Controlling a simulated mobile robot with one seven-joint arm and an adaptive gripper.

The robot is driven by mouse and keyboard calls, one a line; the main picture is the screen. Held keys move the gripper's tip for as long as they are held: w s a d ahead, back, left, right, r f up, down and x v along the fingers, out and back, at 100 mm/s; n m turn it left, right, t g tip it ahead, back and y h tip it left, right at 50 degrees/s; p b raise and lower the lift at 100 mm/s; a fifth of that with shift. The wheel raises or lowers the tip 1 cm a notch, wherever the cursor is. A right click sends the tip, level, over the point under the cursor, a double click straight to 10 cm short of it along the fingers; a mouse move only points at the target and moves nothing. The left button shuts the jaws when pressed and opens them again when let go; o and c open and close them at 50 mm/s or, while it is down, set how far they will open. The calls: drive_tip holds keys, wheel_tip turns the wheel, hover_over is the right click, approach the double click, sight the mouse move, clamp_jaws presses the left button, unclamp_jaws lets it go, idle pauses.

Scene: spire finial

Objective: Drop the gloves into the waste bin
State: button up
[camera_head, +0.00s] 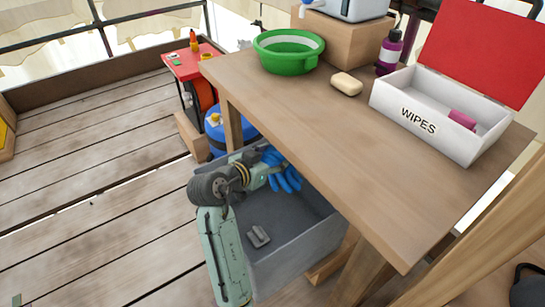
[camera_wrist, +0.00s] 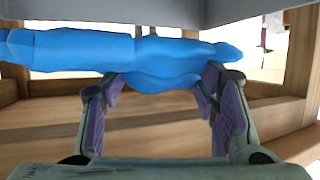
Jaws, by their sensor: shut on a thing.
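The blue gloves (camera_head: 284,178) hang in my gripper (camera_head: 266,171), with their fingers spread. They also show in the wrist view (camera_wrist: 150,62), stretched across and between my two purple-padded fingers (camera_wrist: 160,86). My gripper is shut on them. Whether it is one glove or two I cannot tell. The grey waste bin (camera_head: 298,262) stands open beside and partly under the wooden table. In the head view, my gripper and the gloves appear over the bin's far part. My arm hides part of the bin's left side.
A dark grey item (camera_head: 258,236) lies in the bin. The wooden table (camera_head: 290,110) overhangs close to the gloves and holds a green basin (camera_head: 287,64), soap (camera_head: 346,84) and a wipes box (camera_head: 415,121). A blue container (camera_head: 232,128) stands behind the bin. The plank floor at left is clear.

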drive_tip(key=o, duration=1.1)
drive_tip(key=shift+o, duration=0.2)
drive_tip(key=v, duration=1.2)
